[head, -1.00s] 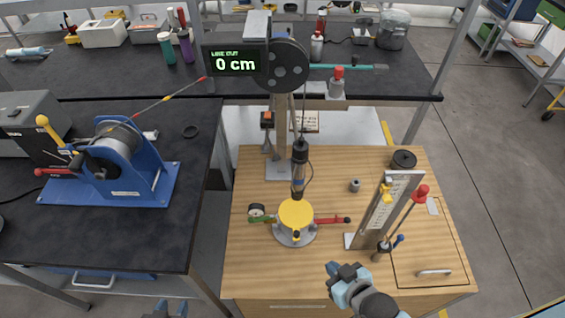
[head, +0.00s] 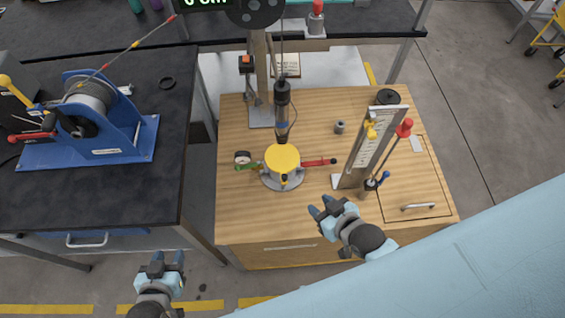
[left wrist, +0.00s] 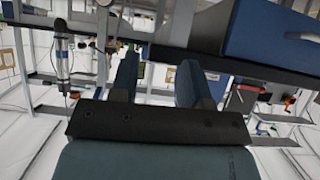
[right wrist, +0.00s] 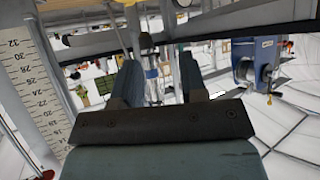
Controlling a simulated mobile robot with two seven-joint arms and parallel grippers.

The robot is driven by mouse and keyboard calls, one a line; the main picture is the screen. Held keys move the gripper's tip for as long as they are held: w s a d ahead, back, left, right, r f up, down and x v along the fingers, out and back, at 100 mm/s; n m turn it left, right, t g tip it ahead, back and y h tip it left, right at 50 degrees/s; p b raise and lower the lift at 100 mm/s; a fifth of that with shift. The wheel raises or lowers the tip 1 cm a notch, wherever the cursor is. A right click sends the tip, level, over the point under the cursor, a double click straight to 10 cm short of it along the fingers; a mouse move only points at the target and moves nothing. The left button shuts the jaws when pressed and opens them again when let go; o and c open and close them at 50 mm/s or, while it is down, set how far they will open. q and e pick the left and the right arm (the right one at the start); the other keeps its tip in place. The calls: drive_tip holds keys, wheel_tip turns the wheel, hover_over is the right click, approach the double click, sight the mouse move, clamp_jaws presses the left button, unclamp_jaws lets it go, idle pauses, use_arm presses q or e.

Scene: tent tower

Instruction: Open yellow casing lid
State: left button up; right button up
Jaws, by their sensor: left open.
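The yellow casing lid (head: 282,157) sits flat and closed on a round grey metal casing (head: 283,181) on the wooden bench. A small black and yellow catch (head: 284,180) shows at its front. A red-handled lever (head: 320,162) sticks out to its right and a green one (head: 247,167) to its left. My right gripper (head: 322,209) is in front and to the right of the casing, apart from it, its fingers apart and empty in the right wrist view (right wrist: 155,80). My left gripper (head: 168,262) is open and empty, low at the left, off the bench; it also shows in the left wrist view (left wrist: 155,80).
A black cylindrical probe (head: 282,105) hangs from a post just behind the lid. An upright ruler stand (head: 372,145) with a red-knobbed lever stands to the right. A blue winch (head: 100,125) sits on the black table at left. Bare wood lies before the casing.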

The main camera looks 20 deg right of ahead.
sight(286, 177)
drive_tip(key=shift+o, duration=0.2)
drive_tip(key=w+d+f+n+y+b, duration=0.2)
drive_tip(key=w+f+b, duration=0.3)
drive_tip(key=b, duration=0.7)
wheel_tip(286, 177, down, 2)
drive_tip(key=shift+w+f+t+y, duration=0.1)
drive_tip(key=shift+w+t+y, duration=0.1)
drive_tip(key=shift+t+y, duration=0.15)
drive_tip(key=shift+n+y, duration=0.4)
drive_tip(key=shift+y, duration=0.05)
drive_tip(key=x, duration=0.4)
drive_tip(key=b+x, duration=0.1)
drive_tip(key=x, duration=0.4)
drive_tip(key=d+b+x, duration=0.1)
drive_tip(key=x, duration=0.4)
drive_tip(key=shift+w+a, duration=0.1)
drive_tip(key=shift+w, duration=0.25)
use_arm(q)
wheel_tip(286, 177, down, 14)
drive_tip(key=shift+w+d+r+n+g, duration=0.2)
drive_tip(key=shift+w+d+n+g, duration=0.15)
drive_tip(key=shift+d, duration=0.1)
drive_tip(key=shift+d, duration=0.25)
use_arm(e)
clamp_jaws()
